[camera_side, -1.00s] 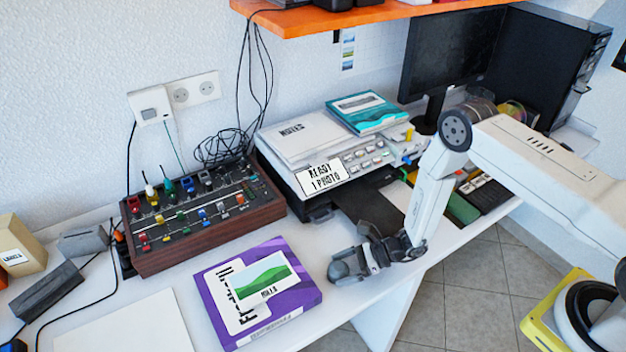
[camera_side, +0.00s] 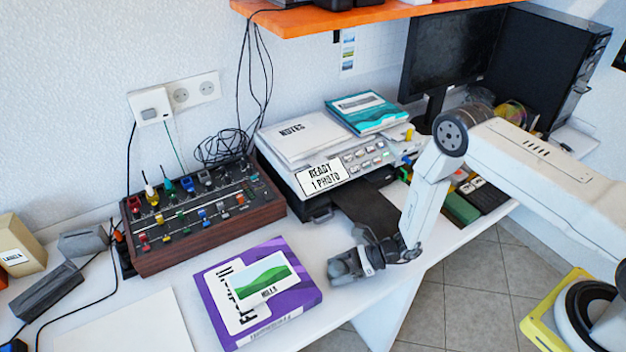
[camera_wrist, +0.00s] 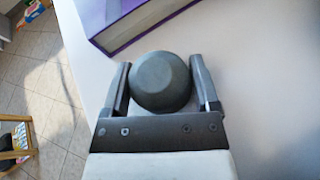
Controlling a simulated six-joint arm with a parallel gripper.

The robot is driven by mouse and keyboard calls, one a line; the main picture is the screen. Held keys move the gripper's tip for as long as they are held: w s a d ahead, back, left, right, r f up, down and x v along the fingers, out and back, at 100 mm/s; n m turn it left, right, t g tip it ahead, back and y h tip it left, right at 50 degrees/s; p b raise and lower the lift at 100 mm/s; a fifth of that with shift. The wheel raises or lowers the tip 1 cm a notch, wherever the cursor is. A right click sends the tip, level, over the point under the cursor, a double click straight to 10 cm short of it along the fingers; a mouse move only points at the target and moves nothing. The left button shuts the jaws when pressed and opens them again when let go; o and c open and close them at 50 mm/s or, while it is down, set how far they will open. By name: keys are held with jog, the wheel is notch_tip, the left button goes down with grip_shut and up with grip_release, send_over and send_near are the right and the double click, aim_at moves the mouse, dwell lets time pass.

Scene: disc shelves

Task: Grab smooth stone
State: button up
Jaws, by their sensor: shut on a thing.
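The smooth stone (camera_wrist: 161,82) is a dark grey, rounded lump in the wrist view. My gripper (camera_wrist: 160,85) has one finger on each side of it and is shut on it. In the side view my gripper (camera_side: 345,266) is at the front edge of the white desk, just right of the purple box. The stone is hard to tell apart from the fingers in that view.
The purple box (camera_side: 282,312) lies close to the left of my gripper, and its edge (camera_wrist: 140,22) shows beyond the stone. A printer (camera_side: 335,185) and a mixer with coloured knobs (camera_side: 210,232) stand behind. The desk's front edge drops to a tiled floor (camera_side: 440,300).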

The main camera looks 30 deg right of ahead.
jog(key=shift+r, duration=0.2)
jog(key=shift+r, duration=0.8)
jog(key=s+r, duration=0.1)
jog(key=r, duration=0.1)
jog(key=s+d+r, duration=0.1)
jog(key=s+r, duration=0.2)
jog(key=r, duration=0.2)
jog(key=shift+s+d+r, duration=0.1)
jog(key=shift+s+d, duration=0.05)
jog(key=shift+s, duration=0.25)
jog(key=s+r, duration=0.1)
jog(key=s, duration=0.2)
jog(key=s+d+r, duration=0.1)
jog(key=s, duration=0.1)
jog(key=s+d+r, duration=0.1)
jog(key=s, duration=0.2)
jog(key=shift+s+d+r, duration=0.2)
jog(key=shift+s+r, duration=0.15)
jog(key=shift+r, duration=0.05)
jog(key=shift+w+a, duration=0.1)
